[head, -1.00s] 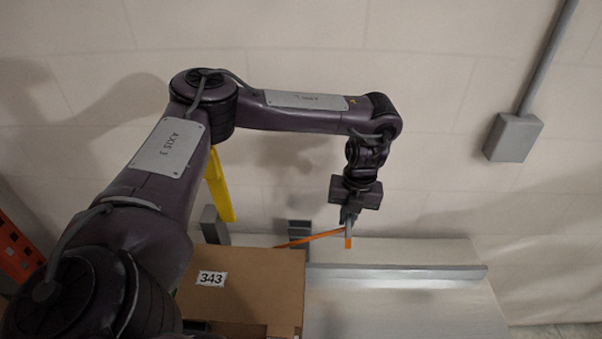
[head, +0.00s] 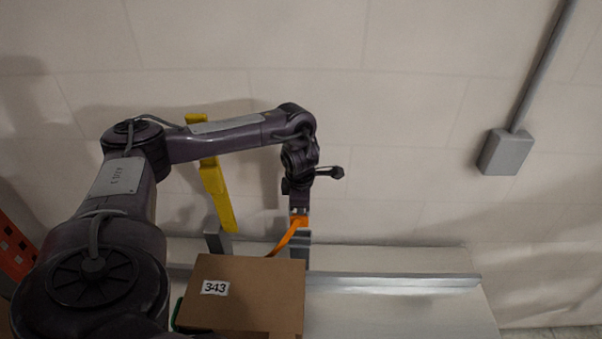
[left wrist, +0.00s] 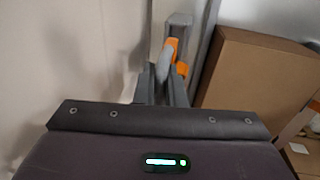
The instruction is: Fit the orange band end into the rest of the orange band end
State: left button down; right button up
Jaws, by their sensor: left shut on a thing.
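The orange band end (head: 300,221) is between the fingertips of my left gripper (head: 300,211), which is shut on it and points down. The orange band (head: 286,239) slants down left from it behind the carton. The grey rest (head: 301,246) stands right under the band end; whether the two touch or the end sits inside, I cannot tell. In the left wrist view, the orange band end (left wrist: 172,45) shows beyond the fingers (left wrist: 162,85), close to the grey rest (left wrist: 180,20). The fingers partly hide it. My right gripper is not in view.
A brown carton marked 343 (head: 245,297) stands just left of and in front of the rest. A yellow upright bar (head: 217,195) is behind the arm, near a grey post (head: 217,241). The pale bench top (head: 400,308) at right is clear. A metal rail (head: 395,282) crosses it.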

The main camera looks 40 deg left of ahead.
aim_at(301, 216)
pick_arm(q)
jog(key=shift+w+f+b, duration=0.1)
jog(key=shift+f+b, duration=0.65)
jog(key=shift+f, duration=0.2)
jog(key=shift+f+b, duration=1.15)
jog(key=shift+f, duration=0.35)
jog(key=shift+f+b, duration=0.55)
jog(key=shift+f, duration=0.2)
jog(key=c, duration=1.4)
grip_release()
jog(key=shift+c, duration=0.2)
jog(key=shift+r, duration=0.1)
